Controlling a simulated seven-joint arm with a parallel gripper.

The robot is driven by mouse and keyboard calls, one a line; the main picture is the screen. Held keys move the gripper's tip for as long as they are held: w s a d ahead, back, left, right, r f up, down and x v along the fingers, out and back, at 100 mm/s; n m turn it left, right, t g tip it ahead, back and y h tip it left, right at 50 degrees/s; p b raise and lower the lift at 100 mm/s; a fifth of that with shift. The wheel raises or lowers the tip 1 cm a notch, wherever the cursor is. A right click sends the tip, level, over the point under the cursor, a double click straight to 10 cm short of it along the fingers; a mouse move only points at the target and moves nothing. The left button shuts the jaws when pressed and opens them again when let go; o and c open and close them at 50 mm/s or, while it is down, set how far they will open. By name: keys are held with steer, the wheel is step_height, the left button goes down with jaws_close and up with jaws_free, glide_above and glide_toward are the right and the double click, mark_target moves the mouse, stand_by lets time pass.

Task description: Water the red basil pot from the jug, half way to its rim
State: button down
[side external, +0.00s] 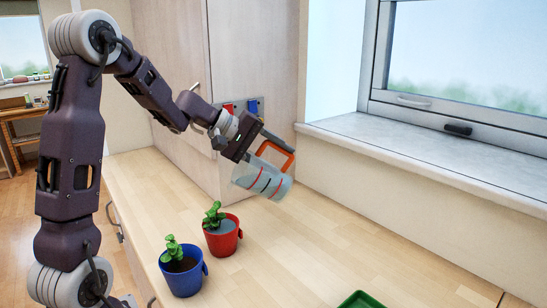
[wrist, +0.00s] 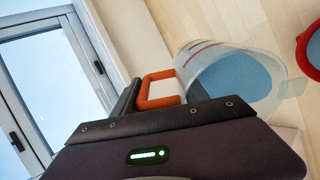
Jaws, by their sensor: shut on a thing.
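My gripper (side external: 268,150) is shut on the orange handle of a clear jug (side external: 262,180) and holds it in the air, tilted, above and to the right of the red pot. The jug has red and dark marks on its wall. In the wrist view the jug (wrist: 205,55) shows blue-grey water inside. The red basil pot (side external: 222,240) stands upright on the worktop; a grey-blue surface shows inside it around the green plant. Its edge also shows in the wrist view (wrist: 301,52). No stream of water is visible between jug and pot.
A blue pot (side external: 184,279) with a plant and dark soil stands just left of the red pot. A green tray (side external: 361,299) is at the front edge of the picture. The wooden worktop (side external: 320,235) is clear on the right, below the window sill (side external: 430,155).

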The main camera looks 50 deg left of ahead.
mark_target(284, 166)
steer(key=shift+w+d+f+g+y, duration=0.25)
steer(key=shift+w+g+y, duration=0.15)
steer(key=shift+g, duration=0.3)
steer(key=shift+w+d+f+g+y, duration=0.1)
steer(key=shift+w+f+g+y, duration=0.25)
steer(key=shift+g, duration=0.35)
steer(key=shift+w+d+f+g+y, duration=0.15)
steer(key=shift+f+g+y, duration=0.5)
steer(key=shift+g, duration=0.45)
steer(key=g, duration=0.1)
steer(key=g+y, duration=0.1)
steer(key=shift+s+a+f+g, duration=0.2)
steer(key=shift+f+g, duration=0.2)
steer(key=shift+s+a+f+g+y, duration=0.15)
steer(key=shift+s+g+y, duration=0.15)
steer(key=shift+g, duration=0.2)
steer(key=shift+s+a+f+g+y, duration=0.1)
steer(key=shift+s+g+y, duration=0.15)
steer(key=shift+g, duration=0.25)
steer(key=shift+r, duration=0.1)
